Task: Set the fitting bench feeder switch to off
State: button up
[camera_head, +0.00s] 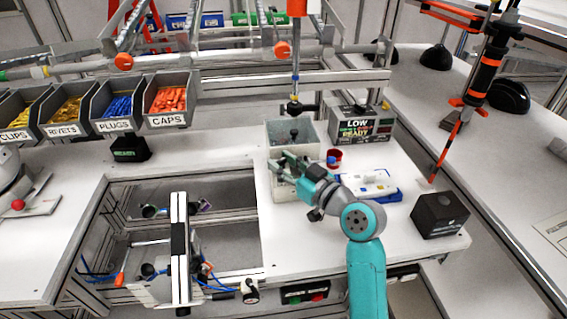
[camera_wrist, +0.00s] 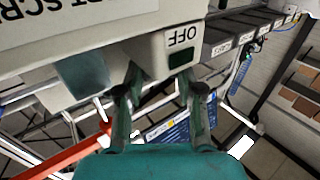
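A pale housing (camera_wrist: 110,45) with an upside-down OFF label (camera_wrist: 181,37) fills the top of the wrist view. A dark green window (camera_wrist: 181,57) sits beside the label. The switch lever itself cannot be made out clearly. My gripper (camera_wrist: 160,85) is open, with its two fingers apart at the lower edge of this housing; whether they touch it cannot be told. In the head view my gripper (camera_head: 284,163) is at the pale grey bin-like unit (camera_head: 310,131) on the bench, and the arm hides part of its front.
A display box reading LOW and READY (camera_head: 361,127), a red cup (camera_head: 334,157), a blue-and-white case (camera_head: 372,186) and a black box (camera_head: 439,215) stand nearby. Part bins (camera_head: 168,101) hang at left. A post (camera_head: 179,245) rises by the bench opening.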

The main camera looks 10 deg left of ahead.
jog(key=shift+m+t+h, duration=0.3)
jog(key=shift+s+a+m+t+h, duration=0.15)
jog(key=shift+m+t+h, duration=0.85)
jog(key=shift+t+h, duration=0.15)
jog(key=shift+a+m+t+h, duration=0.1)
jog(key=shift+m+t+h, duration=0.8)
jog(key=shift+h, duration=0.6)
jog(key=shift+a+m+t+h, duration=0.1)
jog(key=shift+m+t+h, duration=0.45)
jog(key=shift+m+h, duration=0.8)
jog(key=shift+d+h, duration=0.1)
jog(key=shift+h, duration=0.3)
jog(key=o, duration=0.9)
